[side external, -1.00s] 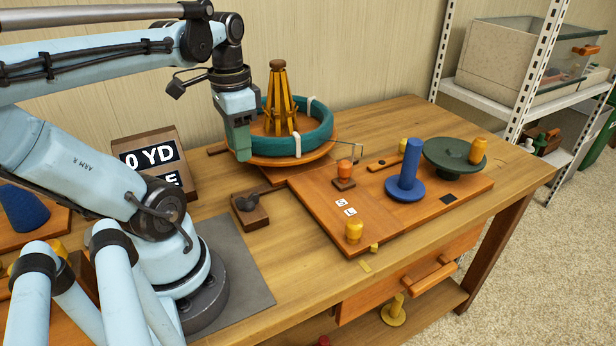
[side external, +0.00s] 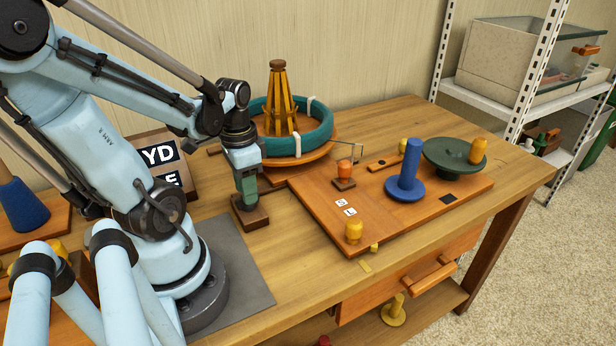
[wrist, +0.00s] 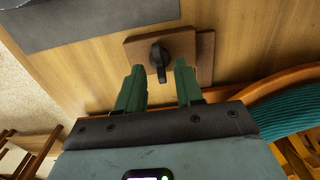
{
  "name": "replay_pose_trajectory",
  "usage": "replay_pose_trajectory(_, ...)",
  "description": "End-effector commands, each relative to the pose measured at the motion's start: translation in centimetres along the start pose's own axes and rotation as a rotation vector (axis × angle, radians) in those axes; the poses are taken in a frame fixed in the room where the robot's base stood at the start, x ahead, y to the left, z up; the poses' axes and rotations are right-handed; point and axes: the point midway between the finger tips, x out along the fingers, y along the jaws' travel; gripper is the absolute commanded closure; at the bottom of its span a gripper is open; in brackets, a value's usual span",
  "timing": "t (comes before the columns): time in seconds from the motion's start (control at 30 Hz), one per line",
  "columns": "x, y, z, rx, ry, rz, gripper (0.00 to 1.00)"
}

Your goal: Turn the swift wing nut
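A black wing-shaped nut (wrist: 159,55) stands on a small wooden block (side external: 252,219) on the bench, in front of the swift. In the wrist view the block (wrist: 204,50) lies just past my fingertips. My gripper (side external: 247,202) points down over the block and hides the nut in the side view. In the wrist view my gripper (wrist: 159,68) is open, with one green finger on each side of the nut's line and gaps on both sides. The swift has a wooden frame (side external: 281,105) and a teal yarn ring (side external: 318,131) on a round wooden base.
A sign (side external: 163,160) stands behind my arm. A grey mat (side external: 240,285) lies at the front.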

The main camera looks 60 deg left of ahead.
Motion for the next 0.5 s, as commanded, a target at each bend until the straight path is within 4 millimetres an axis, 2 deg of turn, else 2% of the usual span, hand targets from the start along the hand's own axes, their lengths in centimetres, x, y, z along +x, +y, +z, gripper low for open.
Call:
replay_pose_trajectory(0.2,1.1,0.0,0.0,0.0,0.0,0.0,0.64)
replay_pose_trajectory(0.5,1.4,0.0,0.1,0.0,0.0,0.0,0.64)
